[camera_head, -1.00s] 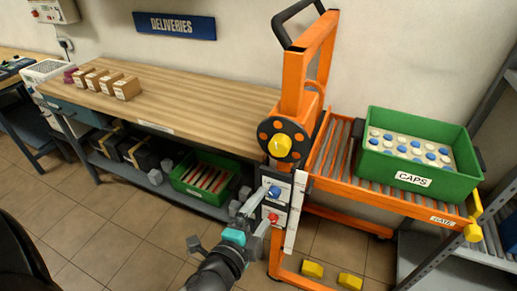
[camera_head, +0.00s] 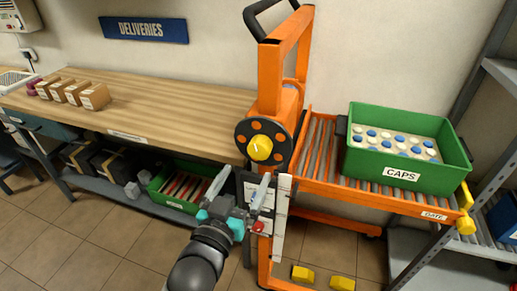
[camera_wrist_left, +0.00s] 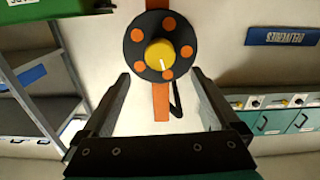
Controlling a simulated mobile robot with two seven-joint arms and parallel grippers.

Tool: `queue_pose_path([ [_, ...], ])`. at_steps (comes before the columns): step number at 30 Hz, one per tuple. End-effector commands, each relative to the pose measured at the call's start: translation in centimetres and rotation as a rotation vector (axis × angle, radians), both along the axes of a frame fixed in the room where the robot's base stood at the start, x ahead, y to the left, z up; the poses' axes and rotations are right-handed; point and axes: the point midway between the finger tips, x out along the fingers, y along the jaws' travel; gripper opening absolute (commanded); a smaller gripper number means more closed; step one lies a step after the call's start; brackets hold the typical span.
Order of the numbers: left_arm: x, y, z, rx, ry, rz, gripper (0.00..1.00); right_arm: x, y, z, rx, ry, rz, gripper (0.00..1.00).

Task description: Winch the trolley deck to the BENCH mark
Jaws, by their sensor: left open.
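The orange trolley (camera_head: 298,60) carries a roller deck (camera_head: 319,150) with a green CAPS crate (camera_head: 400,178) on it. The deck sits near the height of the workbench top. The winch wheel (camera_head: 284,143) is a black disc with orange spots and a yellow hub (camera_head: 260,148). My left gripper (camera_head: 242,185) is open and empty, below and in front of the wheel. In the left wrist view the wheel (camera_wrist_left: 137,50) shows beyond the open fingers (camera_wrist_left: 160,78), apart from them. A white strip (camera_head: 281,222) runs down the post; I cannot read a BENCH mark on it.
A wooden workbench (camera_head: 170,110) with small cartons stands left of the trolley. A yellow-ended GATE bar (camera_head: 435,215) closes the deck's front right. A grey shelf rack (camera_head: 440,240) stands at right. Yellow blocks (camera_head: 342,283) lie low at the trolley's base.

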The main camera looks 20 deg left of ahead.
Motion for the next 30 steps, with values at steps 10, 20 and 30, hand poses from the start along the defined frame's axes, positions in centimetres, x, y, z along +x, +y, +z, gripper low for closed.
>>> queue_pose_path([
  [10, 5.3, -0.2, 0.1, 0.003, -0.002, -0.001, 0.96, 0.0, 0.0, -0.3, 0.001, 0.001, 0.0, 0.5],
  [20, 9.2, -0.3, 0.0, 0.002, 0.0, -0.001, 0.96, 0.0, 0.1, -0.6, 0.001, 0.001, 0.0, 0.5],
  [30, 10.1, -0.4, -0.1, 0.002, 0.002, -0.001, 0.96, 0.0, 0.1, -0.7, 0.001, 0.0, 0.0, 0.5],
])
